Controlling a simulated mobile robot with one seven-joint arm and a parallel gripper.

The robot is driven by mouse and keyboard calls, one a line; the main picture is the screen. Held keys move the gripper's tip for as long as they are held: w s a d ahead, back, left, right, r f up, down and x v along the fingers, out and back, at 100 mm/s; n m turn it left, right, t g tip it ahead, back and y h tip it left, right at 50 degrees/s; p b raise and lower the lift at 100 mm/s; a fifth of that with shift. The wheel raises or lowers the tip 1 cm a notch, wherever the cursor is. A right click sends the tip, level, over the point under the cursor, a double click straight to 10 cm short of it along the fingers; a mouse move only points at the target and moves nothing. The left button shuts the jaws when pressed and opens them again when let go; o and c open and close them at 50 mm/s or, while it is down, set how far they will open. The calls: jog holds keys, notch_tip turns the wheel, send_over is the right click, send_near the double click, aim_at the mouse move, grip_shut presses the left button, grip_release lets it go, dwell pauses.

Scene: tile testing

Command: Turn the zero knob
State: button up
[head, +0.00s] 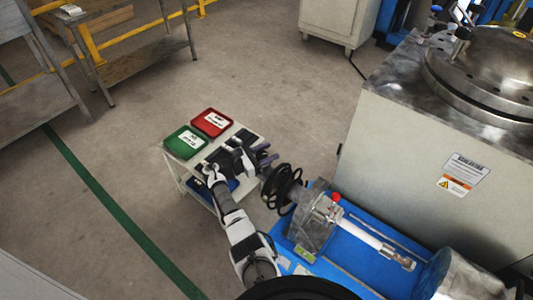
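No knob marked zero can be made out in the head view. A grey metal fixture (313,222) on a blue base carries a small red ball-shaped part (336,197) on top and a black ringed part (281,187) on its left. Which of these, if any, is the zero knob I cannot tell. My gripper (266,156) is over the right side of a small cart, just above and left of the black ringed part. Its dark fingers are too small to tell whether they are apart, and any contact is unclear.
The small white cart (254,133) holds a red tray (211,122) and a green tray (185,142), both labelled. The blue base (362,252) extends right beneath a white rod. A large grey cabinet (410,160) stands at right. Open floor (260,65) lies behind the cart.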

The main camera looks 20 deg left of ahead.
aim_at(257, 157)
jog(key=shift+o, duration=1.1)
jog(key=v, duration=0.7)
jog(key=shift+s+a, duration=0.2)
jog(key=shift+s, duration=0.05)
